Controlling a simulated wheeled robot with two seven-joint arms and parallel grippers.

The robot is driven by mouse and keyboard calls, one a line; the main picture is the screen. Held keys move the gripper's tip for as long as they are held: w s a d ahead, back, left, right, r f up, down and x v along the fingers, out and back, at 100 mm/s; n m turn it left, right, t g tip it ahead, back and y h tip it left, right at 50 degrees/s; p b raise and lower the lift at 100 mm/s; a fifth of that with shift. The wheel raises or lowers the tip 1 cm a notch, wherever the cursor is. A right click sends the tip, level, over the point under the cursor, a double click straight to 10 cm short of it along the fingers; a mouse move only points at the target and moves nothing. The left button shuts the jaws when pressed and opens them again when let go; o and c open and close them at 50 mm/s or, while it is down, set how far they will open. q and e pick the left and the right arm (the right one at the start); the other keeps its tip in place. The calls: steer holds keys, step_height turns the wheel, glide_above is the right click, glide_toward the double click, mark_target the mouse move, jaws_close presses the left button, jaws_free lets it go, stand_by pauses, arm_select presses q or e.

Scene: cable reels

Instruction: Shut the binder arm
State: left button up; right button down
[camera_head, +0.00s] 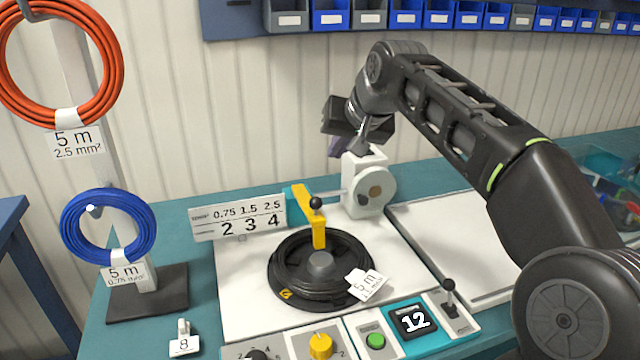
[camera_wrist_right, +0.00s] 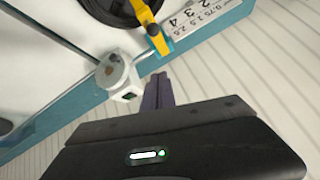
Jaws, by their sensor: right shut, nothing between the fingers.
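A yellow arm (camera_head: 319,229) with a black ball knob (camera_head: 316,202) stands at the back of a black cable coil (camera_head: 290,262) on the white machine top; I take it for the binder arm. It comes from a teal block beside the number plate and reaches over the coil's rear edge. In the right wrist view the yellow arm (camera_wrist_right: 158,40) is at the top, beyond the fingertips. My right gripper (camera_head: 336,148) is shut and empty, above and behind the white housing (camera_head: 364,168). The gripper also shows in the right wrist view (camera_wrist_right: 158,78), apart from everything. My left gripper is out of view.
A number plate (camera_head: 238,217) stands left of the yellow arm. A control panel with a display (camera_head: 413,320) and a small black lever (camera_head: 449,291) lies in front. Orange (camera_head: 110,60) and blue (camera_head: 140,205) coils hang at left. Blue and grey bins (camera_head: 405,14) line the wall.

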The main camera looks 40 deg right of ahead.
steer(key=shift+w+f, duration=0.1)
steer(key=shift+f, duration=0.05)
steer(key=w+f, duration=0.1)
steer(key=f, duration=0.2)
steer(key=w+f, duration=0.2)
steer(key=f, duration=0.1)
steer(key=w+f, duration=0.1)
steer(key=f, duration=0.2)
steer(key=shift+w+f, duration=0.35)
steer(key=shift+w, duration=0.05)
steer(key=shift+s+a+f, duration=0.1)
steer(key=shift+a+f, duration=0.15)
steer(key=shift+f, duration=0.05)
